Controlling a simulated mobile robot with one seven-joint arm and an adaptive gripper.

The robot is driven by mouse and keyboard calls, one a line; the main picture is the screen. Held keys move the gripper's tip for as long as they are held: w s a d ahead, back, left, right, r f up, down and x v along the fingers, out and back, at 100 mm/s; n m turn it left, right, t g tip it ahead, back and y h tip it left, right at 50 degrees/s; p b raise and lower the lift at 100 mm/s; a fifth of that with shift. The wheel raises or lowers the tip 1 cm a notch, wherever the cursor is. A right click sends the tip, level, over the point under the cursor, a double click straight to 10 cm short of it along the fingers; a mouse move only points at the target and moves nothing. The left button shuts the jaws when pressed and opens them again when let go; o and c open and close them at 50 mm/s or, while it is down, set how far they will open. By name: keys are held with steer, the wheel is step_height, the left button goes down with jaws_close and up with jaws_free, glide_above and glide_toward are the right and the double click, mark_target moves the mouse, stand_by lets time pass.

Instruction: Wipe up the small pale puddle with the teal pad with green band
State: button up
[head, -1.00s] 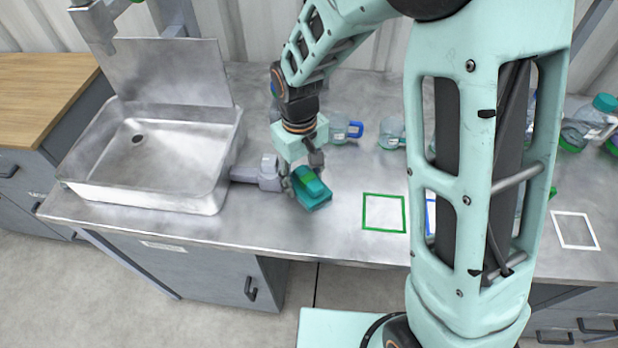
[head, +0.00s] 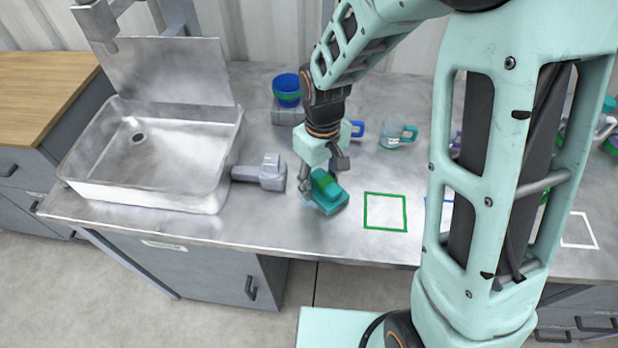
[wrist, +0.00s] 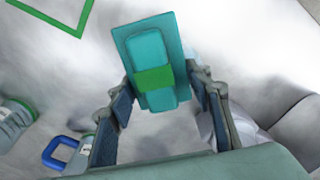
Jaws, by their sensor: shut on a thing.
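The teal pad with green band (head: 329,195) is between the fingers of my gripper (head: 324,177), low over the steel counter to the right of the sink. In the wrist view the pad (wrist: 152,50) fills the gap between the two fingers (wrist: 158,88), its green band facing the camera. My gripper is shut on it. A faint pale bluish patch (head: 305,201), which looks like the puddle, shows at the pad's left edge; the pad may hide part of it. I cannot tell whether the pad touches the counter.
A grey fixture (head: 262,173) stands close left, beside the sink (head: 150,193). A green square outline (head: 385,211) lies on clear counter to the right. My arm hides part of the right side.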

mark_target(338, 191)
steer(key=shift+s+d+f, duration=0.1)
steer(key=shift+d, duration=2.05)
steer(key=shift+s, duration=1.05)
steer(key=shift+w+a+b, duration=0.15)
steer(key=shift+a+b, duration=0.45)
steer(key=shift+a, duration=4.3)
steer(key=shift+w+a+r, duration=0.1)
steer(key=shift+a+r, duration=0.2)
steer(key=shift+r, duration=0.05)
steer(key=shift+w+d+f, duration=0.1)
steer(key=shift+d+f, duration=0.1)
steer(key=shift+d, duration=1.4)
steer(key=shift+s+d+f, duration=0.15)
steer(key=shift+s+d, duration=0.05)
steer(key=shift+d, duration=0.85)
steer(key=shift+s+d+f, duration=0.15)
steer(key=shift+d, duration=0.85)
steer(key=shift+s+d+p, duration=0.1)
steer(key=shift+d+p, duration=0.35)
steer(key=shift+d, duration=1.15)
